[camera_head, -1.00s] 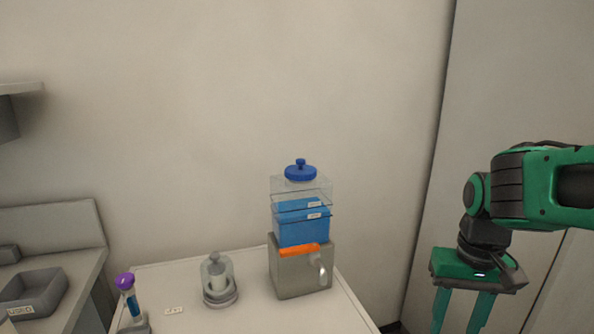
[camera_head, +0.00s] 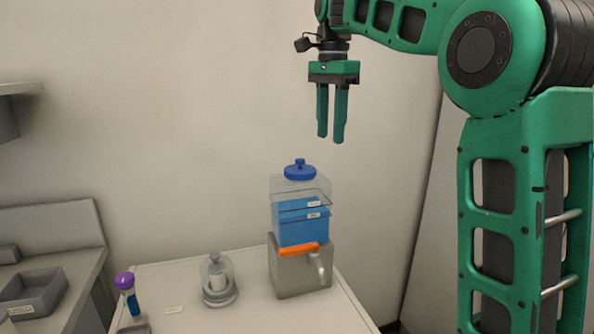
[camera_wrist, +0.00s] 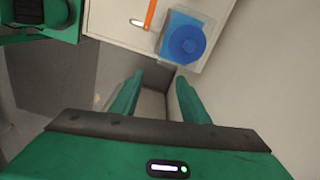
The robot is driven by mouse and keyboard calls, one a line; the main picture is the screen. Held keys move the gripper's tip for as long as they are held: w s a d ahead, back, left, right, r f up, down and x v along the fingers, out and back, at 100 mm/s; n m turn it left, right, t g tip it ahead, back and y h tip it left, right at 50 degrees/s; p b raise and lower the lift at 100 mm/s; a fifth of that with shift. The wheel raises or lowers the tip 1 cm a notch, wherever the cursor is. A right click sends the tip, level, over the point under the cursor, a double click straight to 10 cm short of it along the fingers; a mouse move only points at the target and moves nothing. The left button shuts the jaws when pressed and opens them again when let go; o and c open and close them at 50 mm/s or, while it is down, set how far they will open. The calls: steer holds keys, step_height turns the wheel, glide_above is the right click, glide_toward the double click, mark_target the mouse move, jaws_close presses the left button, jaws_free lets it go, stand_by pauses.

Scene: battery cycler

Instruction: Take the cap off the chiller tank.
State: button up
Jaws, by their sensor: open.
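The chiller tank (camera_head: 301,222) is a clear box with blue liquid, standing on a grey base unit (camera_head: 303,278) with an orange handle and a spout. Its round blue cap (camera_head: 300,172), with a small knob, sits on top of the tank. In the wrist view the cap (camera_wrist: 186,40) shows from above, past the fingertips and a little to the right. My gripper (camera_head: 330,139) is open and empty, pointing down, above the cap and slightly to its right in the head view. The gripper (camera_wrist: 160,80) is apart from the cap.
A glass vessel on a round stand (camera_head: 218,280) and a purple-capped tube (camera_head: 127,292) stand on the white table (camera_head: 255,318) to the left. A grey tray (camera_head: 33,293) lies on the counter at far left. A wall is behind the tank.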

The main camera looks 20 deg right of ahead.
step_height(320, 180, up, 3)
steer(key=m, duration=0.2)
glide_above(301, 159)
steer(key=shift+f, duration=4.95)
jaws_close()
